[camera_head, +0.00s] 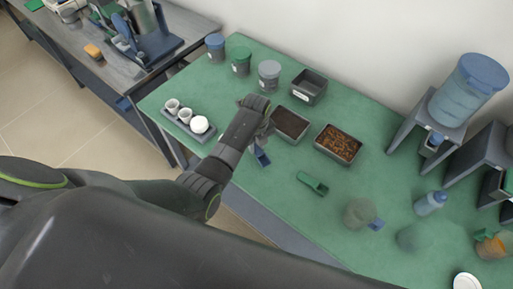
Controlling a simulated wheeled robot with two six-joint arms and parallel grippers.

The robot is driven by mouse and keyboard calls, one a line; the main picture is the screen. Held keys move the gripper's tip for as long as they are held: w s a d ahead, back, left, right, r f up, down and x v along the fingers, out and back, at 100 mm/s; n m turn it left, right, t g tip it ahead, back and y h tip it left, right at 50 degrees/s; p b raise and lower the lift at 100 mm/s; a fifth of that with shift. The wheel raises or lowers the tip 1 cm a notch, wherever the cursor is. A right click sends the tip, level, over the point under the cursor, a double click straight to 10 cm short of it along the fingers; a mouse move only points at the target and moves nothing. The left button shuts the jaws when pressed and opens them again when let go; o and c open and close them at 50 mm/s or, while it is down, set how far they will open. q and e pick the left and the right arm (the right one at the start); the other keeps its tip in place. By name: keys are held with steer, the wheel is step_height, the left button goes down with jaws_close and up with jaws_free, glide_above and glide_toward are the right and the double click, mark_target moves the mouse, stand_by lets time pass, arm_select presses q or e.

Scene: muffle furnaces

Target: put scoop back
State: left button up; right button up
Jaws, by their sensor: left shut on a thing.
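My left gripper (268,129) is over the green table (259,206), just left of the tray of dark material (290,123). It is shut on a blue scoop (261,157), whose blue part shows below the fingers near the table's front edge. The rest of the scoop is hidden by the gripper, and I cannot tell whether it touches the table. A green scoop (313,183) lies on the table to the right. My right gripper is not in view.
Several lidded jars (269,75) line the back. A rack with white cups (187,117) is at left. Bottles and a water jug (466,88) on a stand are at right.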

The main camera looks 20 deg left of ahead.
mark_target(256, 147)
arm_select(q)
steer(key=shift+f, duration=1.3)
steer(key=o, duration=1)
steer(key=shift+f, duration=0.1)
steer(key=shift+r, duration=0.6)
step_height(256, 147, up, 11)
steer(key=shift+r, duration=0.1)
